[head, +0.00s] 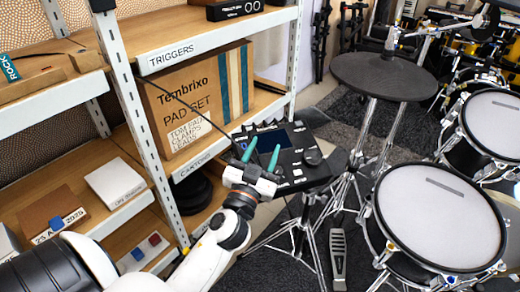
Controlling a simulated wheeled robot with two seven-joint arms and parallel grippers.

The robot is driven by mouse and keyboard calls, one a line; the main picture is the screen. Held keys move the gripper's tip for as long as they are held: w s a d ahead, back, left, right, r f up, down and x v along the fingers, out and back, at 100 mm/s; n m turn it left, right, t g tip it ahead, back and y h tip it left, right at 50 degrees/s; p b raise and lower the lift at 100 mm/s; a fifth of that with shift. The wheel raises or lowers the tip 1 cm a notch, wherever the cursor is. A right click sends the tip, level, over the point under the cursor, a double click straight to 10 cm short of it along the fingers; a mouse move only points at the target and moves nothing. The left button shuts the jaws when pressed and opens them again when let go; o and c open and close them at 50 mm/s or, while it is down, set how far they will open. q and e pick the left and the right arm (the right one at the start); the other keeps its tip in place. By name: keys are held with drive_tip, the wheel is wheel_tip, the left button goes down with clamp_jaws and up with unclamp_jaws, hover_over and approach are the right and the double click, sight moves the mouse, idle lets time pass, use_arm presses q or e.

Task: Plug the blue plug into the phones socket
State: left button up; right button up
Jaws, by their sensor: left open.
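The black drum module (296,148) with a dark screen stands on a stand just right of the shelving. Small white markings show on its face, but I cannot read which one marks the phones socket. My left gripper (261,153) is open, its two teal fingers apart and pointing up in front of the module's left part. I see nothing clearly held between them. I cannot make out the blue plug for certain; a thin dark cable (201,113) runs down from the shelf toward the fingers. My right gripper is not in view.
A metal shelf rack (133,110) stands close on the left, with a cardboard pad set box (190,97) near my gripper. A black cymbal pad (384,76), mesh drum pads (440,222) and stand legs crowd the right. A pedal (338,258) is on the floor.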

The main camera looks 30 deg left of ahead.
use_arm(q)
drive_tip(key=shift+s+d+r+p, duration=0.15)
drive_tip(key=shift+r+p, duration=0.2)
drive_tip(key=shift+r, duration=0.25)
drive_tip(key=shift+s+d+r+p, duration=0.1)
drive_tip(key=shift+d+r+p, duration=0.1)
drive_tip(key=shift+r+p, duration=0.25)
drive_tip(key=shift+s+d+r+p, duration=0.15)
drive_tip(key=shift+r+p, duration=0.1)
drive_tip(key=shift+r, duration=0.45)
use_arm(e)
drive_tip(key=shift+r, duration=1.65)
